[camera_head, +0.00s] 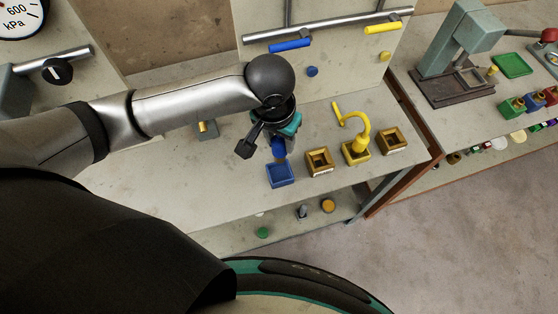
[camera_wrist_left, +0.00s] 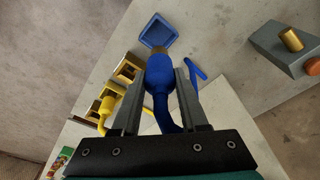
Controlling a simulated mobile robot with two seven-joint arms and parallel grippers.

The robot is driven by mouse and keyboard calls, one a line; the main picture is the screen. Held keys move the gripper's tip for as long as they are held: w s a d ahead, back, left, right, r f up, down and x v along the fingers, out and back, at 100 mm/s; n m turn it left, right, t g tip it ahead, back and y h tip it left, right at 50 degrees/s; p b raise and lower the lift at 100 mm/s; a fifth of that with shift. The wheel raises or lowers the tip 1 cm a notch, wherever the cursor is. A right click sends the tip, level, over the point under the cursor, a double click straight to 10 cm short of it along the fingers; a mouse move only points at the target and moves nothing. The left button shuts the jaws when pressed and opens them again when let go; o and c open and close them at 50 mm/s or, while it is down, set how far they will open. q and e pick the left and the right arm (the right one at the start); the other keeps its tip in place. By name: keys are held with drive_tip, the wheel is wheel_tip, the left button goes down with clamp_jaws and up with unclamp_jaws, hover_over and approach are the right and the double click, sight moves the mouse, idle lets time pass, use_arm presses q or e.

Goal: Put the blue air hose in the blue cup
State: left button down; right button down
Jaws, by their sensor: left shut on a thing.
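The blue air hose (camera_wrist_left: 159,78) is between the two fingers of my left gripper (camera_wrist_left: 160,90), which is shut on it. Its brass-coloured end points toward the blue cup (camera_wrist_left: 158,31), and its thin curved part shows beside the right finger. In the head view the blue hose (camera_head: 279,149) hangs below my left gripper (camera_head: 277,138), just behind and above the square blue cup (camera_head: 281,175). The cup stands near the bench's front edge. The exact gap between hose and cup cannot be told. The gripper and wrist hide the hose's upper part. My right gripper is not in view.
A yellow hose (camera_head: 355,128) stands in a yellow cup (camera_head: 356,155), between two brownish-gold cups (camera_head: 319,162) (camera_head: 392,141), right of the blue cup. A grey block with a brass fitting (camera_head: 206,128) stands left. A rail (camera_head: 330,24) with blue and yellow handles is behind.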

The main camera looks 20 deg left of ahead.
sight(280, 161)
use_arm(q)
wheel_tip(280, 161, down, 9)
drive_tip(key=shift+f+b, duration=0.15)
drive_tip(key=shift+b, duration=0.5)
drive_tip(key=shift+c, duration=2.2)
unclamp_jaws()
drive_tip(key=shift+f, duration=0.1)
drive_tip(key=r, duration=0.4)
drive_tip(key=s+r+p, duration=0.1)
drive_tip(key=r, duration=0.3)
drive_tip(key=r+p, duration=0.1)
drive_tip(key=r, duration=0.3)
drive_tip(key=shift+s+a+r, duration=0.1)
drive_tip(key=shift+s+a, duration=0.05)
drive_tip(key=shift+s, duration=0.25)
drive_tip(key=shift+s, duration=0.1)
